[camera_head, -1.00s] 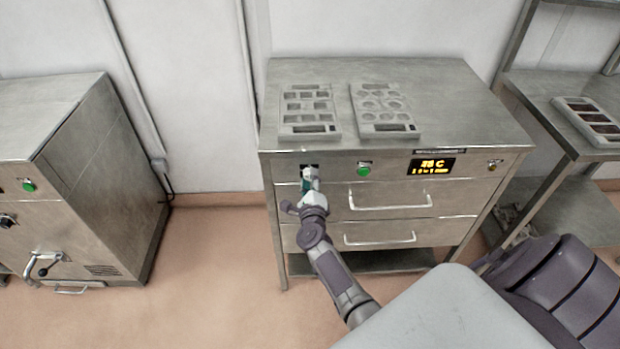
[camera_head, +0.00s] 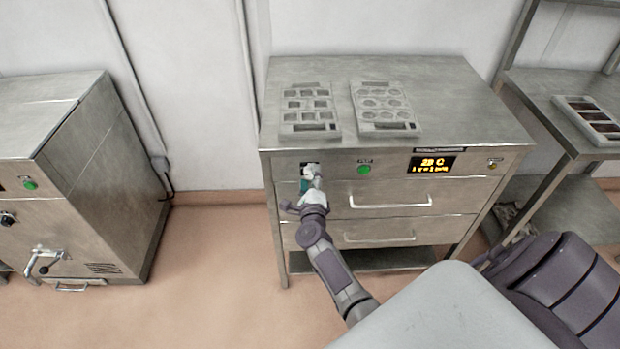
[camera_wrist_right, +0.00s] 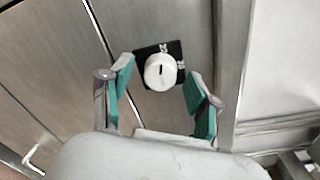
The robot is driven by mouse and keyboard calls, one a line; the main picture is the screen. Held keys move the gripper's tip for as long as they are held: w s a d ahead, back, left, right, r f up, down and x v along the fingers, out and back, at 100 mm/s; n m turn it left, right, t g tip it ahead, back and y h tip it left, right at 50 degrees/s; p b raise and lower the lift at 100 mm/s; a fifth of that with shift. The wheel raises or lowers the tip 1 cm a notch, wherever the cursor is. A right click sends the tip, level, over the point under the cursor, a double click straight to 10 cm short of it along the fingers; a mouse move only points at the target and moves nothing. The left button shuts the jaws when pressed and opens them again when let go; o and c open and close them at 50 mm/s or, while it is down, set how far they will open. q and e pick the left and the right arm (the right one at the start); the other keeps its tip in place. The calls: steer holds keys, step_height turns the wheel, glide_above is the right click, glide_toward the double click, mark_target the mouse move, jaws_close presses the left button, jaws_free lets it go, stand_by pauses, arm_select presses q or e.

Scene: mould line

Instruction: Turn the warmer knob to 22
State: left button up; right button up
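The warmer (camera_head: 345,205) is a steel cabinet with two drawers. Its white round knob (camera_wrist_right: 160,72) has a black pointer mark and sits on a black plate, large in the right wrist view. In the head view the knob is mostly hidden by my right gripper. The warmer's display (camera_head: 432,166) shows yellow digits that look like 28 C, with a smaller line below. My right gripper (camera_head: 309,178) is at the knob. In the wrist view its teal-padded fingers are open on either side of the knob, with gaps. My left gripper is not in view.
A green button (camera_head: 364,169) sits between knob and display, and drawer handles (camera_head: 390,201) stick out below. Two moulds (camera_head: 309,127) (camera_head: 390,126) lie on top. Another steel cabinet (camera_head: 115,180) stands left, and a steel table (camera_head: 540,100) with a tray stands right.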

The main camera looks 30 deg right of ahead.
steer(key=shift+s, duration=0.1)
steer(key=v, duration=0.7)
steer(key=shift+s+a, duration=0.1)
stand_by(0.4)
steer(key=s+a+f+n+g+y, duration=0.2)
steer(key=s+a+f+n+y, duration=0.25)
steer(key=f, duration=0.45)
steer(key=s+a+f+n+g+y, duration=0.1)
steer(key=s+a+f+n, duration=0.35)
steer(key=f+n, duration=0.35)
steer(key=s+a+f+n+g+y, duration=0.25)
steer(key=s+f+n, duration=0.3)
steer(key=f, duration=0.35)
steer(key=s+f+n+g, duration=0.2)
steer(key=s+f+n, duration=0.3)
steer(key=s, duration=0.5)
steer(key=s+d+f+n+g, duration=0.1)
steer(key=s+f+n+g, duration=0.2)
steer(key=s, duration=0.8)
steer(key=s+f+n+g+y, duration=0.1)
steer(key=s+f+n+g, duration=0.2)
steer(key=s+f+n, duration=0.3)
steer(key=s, duration=0.4)
steer(key=shift+s+d+f+n, duration=0.25)
steer(key=shift+d+f+n, duration=0.1)
steer(key=shift+f+n, duration=0.05)
